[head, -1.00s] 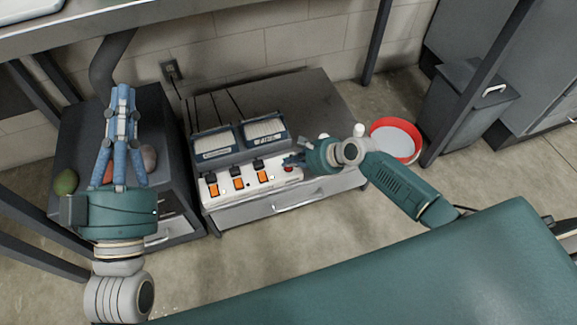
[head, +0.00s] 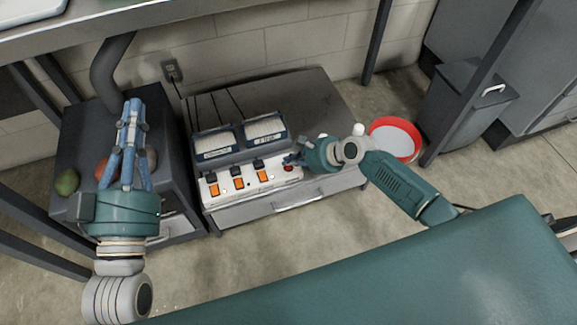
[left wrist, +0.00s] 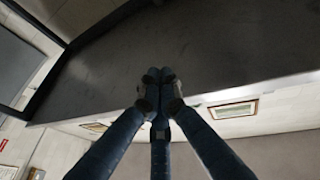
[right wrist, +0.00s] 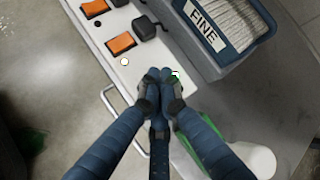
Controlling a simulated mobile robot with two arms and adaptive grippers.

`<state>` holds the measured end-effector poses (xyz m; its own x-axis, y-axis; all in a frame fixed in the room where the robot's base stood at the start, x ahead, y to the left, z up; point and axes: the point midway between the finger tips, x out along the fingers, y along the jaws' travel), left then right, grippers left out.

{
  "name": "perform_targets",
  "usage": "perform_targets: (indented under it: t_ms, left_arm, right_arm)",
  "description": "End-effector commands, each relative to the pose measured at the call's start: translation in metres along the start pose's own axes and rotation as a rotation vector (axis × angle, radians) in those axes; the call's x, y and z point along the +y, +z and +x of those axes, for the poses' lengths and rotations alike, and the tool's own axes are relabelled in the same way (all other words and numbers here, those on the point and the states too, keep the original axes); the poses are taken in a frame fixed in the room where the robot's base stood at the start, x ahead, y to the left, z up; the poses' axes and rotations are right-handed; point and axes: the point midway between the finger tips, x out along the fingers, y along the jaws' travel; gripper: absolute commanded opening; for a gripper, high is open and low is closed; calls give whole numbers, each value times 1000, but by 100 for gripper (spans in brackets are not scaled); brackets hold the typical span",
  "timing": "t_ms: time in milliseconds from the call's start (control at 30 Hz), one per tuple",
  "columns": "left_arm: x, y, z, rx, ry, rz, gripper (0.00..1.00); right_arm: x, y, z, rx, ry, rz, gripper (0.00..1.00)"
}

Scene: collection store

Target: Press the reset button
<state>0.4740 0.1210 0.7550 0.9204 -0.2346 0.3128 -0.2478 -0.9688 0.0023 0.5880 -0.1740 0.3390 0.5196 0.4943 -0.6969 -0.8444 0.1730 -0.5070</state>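My right gripper (head: 289,159) is at the panel's right end, just beside or above the red button; contact cannot be told. In the right wrist view its fingertips (right wrist: 161,76) are together and empty, over the white panel, with a small green spot (right wrist: 175,74) just behind them. The red button does not show there. My left gripper (head: 133,104) is shut and empty, raised over the dark left cabinet.
Two blue-framed trays (head: 264,129), one labelled FINE, stand behind the panel. Round objects, one green (head: 67,182), lie on the left cabinet. A red-rimmed bowl (head: 414,128) is at the right. A grey shelf (head: 110,35) crosses the upper left.

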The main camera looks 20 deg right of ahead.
Motion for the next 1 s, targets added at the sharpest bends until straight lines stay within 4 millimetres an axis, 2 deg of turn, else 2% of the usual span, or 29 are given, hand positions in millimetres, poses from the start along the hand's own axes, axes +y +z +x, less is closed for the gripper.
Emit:
perform_targets:
  t_ms: [467, 1000]
  left_arm:
    - [-5, 47, -7, -220, -9, 7, 0]
    - [-12, 97, -30, -460, -24, 11, 0]
  right_arm:
    - [-4, 4, -6, 0, 0, 0, 0]
    - [-9, 9, -12, 0, 0, 0, 0]
